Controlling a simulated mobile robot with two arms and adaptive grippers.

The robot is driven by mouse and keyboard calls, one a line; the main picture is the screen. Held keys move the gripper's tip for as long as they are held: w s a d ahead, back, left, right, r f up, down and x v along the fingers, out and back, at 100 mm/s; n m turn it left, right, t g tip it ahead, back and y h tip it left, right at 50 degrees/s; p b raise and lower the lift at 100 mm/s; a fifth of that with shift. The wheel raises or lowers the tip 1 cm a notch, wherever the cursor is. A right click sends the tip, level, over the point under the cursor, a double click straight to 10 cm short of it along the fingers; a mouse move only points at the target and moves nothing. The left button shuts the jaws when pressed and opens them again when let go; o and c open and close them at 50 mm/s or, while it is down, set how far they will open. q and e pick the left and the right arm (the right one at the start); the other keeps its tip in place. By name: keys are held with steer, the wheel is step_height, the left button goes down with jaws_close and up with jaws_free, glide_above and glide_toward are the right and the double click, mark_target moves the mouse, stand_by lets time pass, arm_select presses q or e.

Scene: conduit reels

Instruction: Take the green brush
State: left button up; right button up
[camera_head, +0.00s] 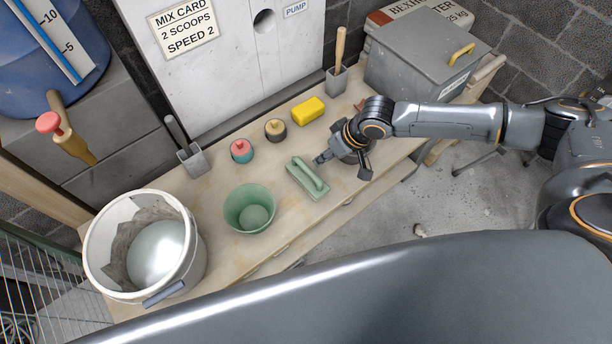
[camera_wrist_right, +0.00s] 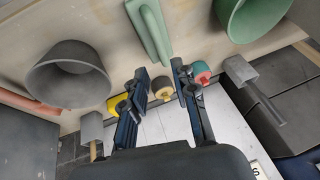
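The green brush (camera_head: 308,178), a flat pale-green block with a raised handle, lies on the wooden bench. It also shows in the right wrist view (camera_wrist_right: 152,30), at the top, beyond the fingertips. My right gripper (camera_head: 343,167) is just to the right of the brush in the head view, apart from it. In the wrist view its two fingers (camera_wrist_right: 160,70) are spread with nothing held between them. My left gripper is not in view.
Left of the brush stand a green bucket (camera_head: 249,208) and a large white bucket (camera_head: 190,268). Behind it are a red-and-teal pot (camera_head: 242,151), a yellow-and-dark pot (camera_head: 275,130) and a yellow sponge (camera_head: 308,110). A dark grey bowl (camera_wrist_right: 68,80) is beside my right gripper.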

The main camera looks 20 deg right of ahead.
mark_target(309, 169)
steer(key=x, duration=1.2)
steer(key=shift+f, duration=0.2)
steer(key=shift+c, duration=0.2)
jaws_close()
